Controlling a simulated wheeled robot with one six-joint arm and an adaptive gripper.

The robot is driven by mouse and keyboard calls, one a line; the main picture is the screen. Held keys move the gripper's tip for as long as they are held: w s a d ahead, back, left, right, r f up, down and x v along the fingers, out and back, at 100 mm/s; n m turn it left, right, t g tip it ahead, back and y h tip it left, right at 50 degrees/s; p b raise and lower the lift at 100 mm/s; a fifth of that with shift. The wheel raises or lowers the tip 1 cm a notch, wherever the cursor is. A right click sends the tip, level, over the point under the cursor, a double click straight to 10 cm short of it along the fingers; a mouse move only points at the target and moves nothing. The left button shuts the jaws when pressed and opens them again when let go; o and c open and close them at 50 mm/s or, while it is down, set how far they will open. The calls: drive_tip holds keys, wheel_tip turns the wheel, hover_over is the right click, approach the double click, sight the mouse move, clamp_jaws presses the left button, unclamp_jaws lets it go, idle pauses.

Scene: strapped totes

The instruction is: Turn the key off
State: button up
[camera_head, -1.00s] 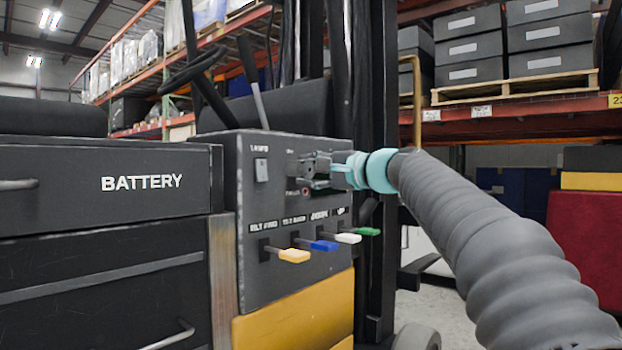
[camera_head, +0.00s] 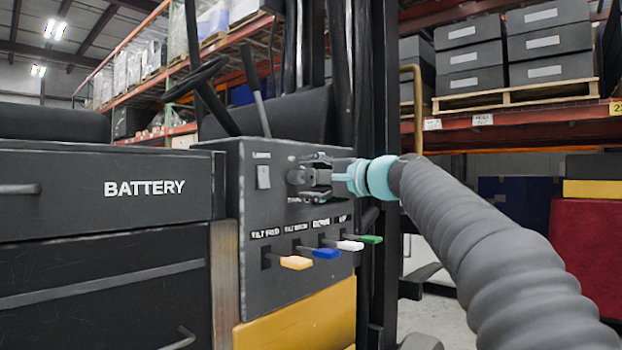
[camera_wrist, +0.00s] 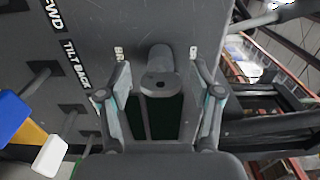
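The dark grey control panel (camera_head: 250,212) stands on the forklift in the head view. The key (camera_wrist: 158,84), a grey round barrel with a flat holed end, sticks out of the panel in the wrist view. My gripper (camera_head: 312,178) is at the panel's upper right in the head view and hides most of the key there. In the wrist view my gripper (camera_wrist: 158,72) has one finger on each side of the key, with a visible gap on both sides. It is open and holds nothing. The key's turned position is hard to read.
Yellow (camera_head: 296,263), blue (camera_head: 326,253), white (camera_head: 350,245) and green (camera_head: 370,239) levers stick out below my gripper. A white rocker switch (camera_head: 263,177) sits to its left. The black mast (camera_head: 385,270) stands close to the right.

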drive_tip(key=v, duration=1.2)
idle(0.4)
drive_tip(key=s+d+f+n+g+h, duration=0.1)
drive_tip(key=d+f+h, duration=0.15)
drive_tip(key=f, duration=0.55)
drive_tip(key=s+d+f+g+h+p, duration=0.1)
drive_tip(key=s+f+h, duration=0.15)
drive_tip(key=f, duration=0.55)
drive_tip(key=s+d+f+n+g+h, duration=0.1)
drive_tip(key=d+f+h, duration=0.15)
drive_tip(key=f, duration=0.55)
drive_tip(key=s+d+f+n+h+p, duration=0.1)
drive_tip(key=s+f, duration=0.3)
drive_tip(key=s, duration=0.4)
drive_tip(key=s+d+f+n+g+h+p, duration=0.1)
drive_tip(key=s+d+f+n+h+p, duration=0.1)
drive_tip(key=s+f, duration=0.3)
drive_tip(key=s+d+f+n+g+h+p, duration=0.1)
drive_tip(key=s+f, duration=0.4)
drive_tip(key=s, duration=0.7)
drive_tip(key=n+h+p, duration=0.1)
drive_tip(key=h, duration=0.1)
drive_tip(key=shift+s+d+h, duration=0.2)
drive_tip(key=shift+s+h, duration=0.15)
